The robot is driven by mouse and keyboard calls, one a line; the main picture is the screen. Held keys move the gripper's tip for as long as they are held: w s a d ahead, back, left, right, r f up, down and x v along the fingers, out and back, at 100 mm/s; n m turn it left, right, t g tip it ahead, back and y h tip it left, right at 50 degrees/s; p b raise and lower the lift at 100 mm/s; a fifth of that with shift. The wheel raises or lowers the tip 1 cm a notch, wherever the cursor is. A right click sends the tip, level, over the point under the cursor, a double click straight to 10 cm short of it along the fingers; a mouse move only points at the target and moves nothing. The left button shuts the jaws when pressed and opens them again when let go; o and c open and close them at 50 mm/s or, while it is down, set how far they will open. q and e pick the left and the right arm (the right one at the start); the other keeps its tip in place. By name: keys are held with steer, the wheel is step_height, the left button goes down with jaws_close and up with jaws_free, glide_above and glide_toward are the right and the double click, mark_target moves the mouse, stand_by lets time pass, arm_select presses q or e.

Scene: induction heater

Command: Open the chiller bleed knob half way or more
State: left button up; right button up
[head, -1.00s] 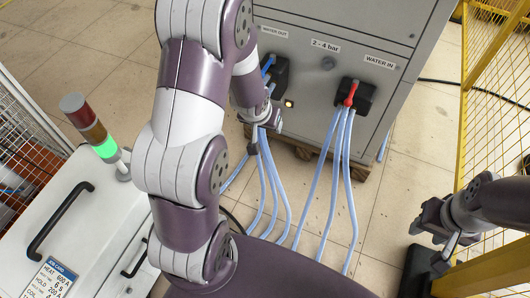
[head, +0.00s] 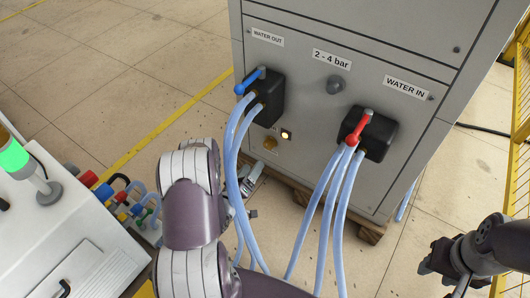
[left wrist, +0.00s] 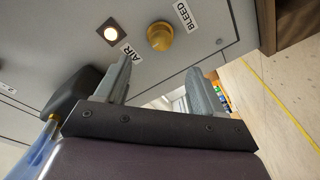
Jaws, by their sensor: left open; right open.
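The brass bleed knob (head: 270,143) sits low on the front of the grey chiller cabinet (head: 300,100). In the left wrist view the round knob (left wrist: 160,36) is beside the BLEED label (left wrist: 185,15). My left gripper (head: 256,171) is low in front of the panel, just below the knob and partly hidden by blue hoses. In the left wrist view its two fingers (left wrist: 160,72) are apart and empty, and the knob lies beyond the gap, not touched. My right gripper (head: 440,262) is open and empty at the lower right, away from the cabinet.
Blue hoses (head: 232,150) hang from the WATER OUT block (head: 266,95) beside my left arm. More hoses (head: 330,200) hang from the WATER IN block (head: 378,135) with its red lever (head: 360,128). A lit indicator (left wrist: 110,32) marked AIR is next to the knob.

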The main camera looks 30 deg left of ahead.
mark_target(267, 146)
arm_select(q)
steer(key=w+b, duration=0.2)
steer(key=w, duration=0.2)
steer(key=w+b, duration=0.2)
steer(key=w, duration=0.3)
steer(key=shift+w+a+f, duration=0.1)
steer(key=shift+w+f, duration=0.1)
steer(key=shift+w+r, duration=0.15)
steer(key=shift+w, duration=0.25)
steer(key=c, duration=1.1)
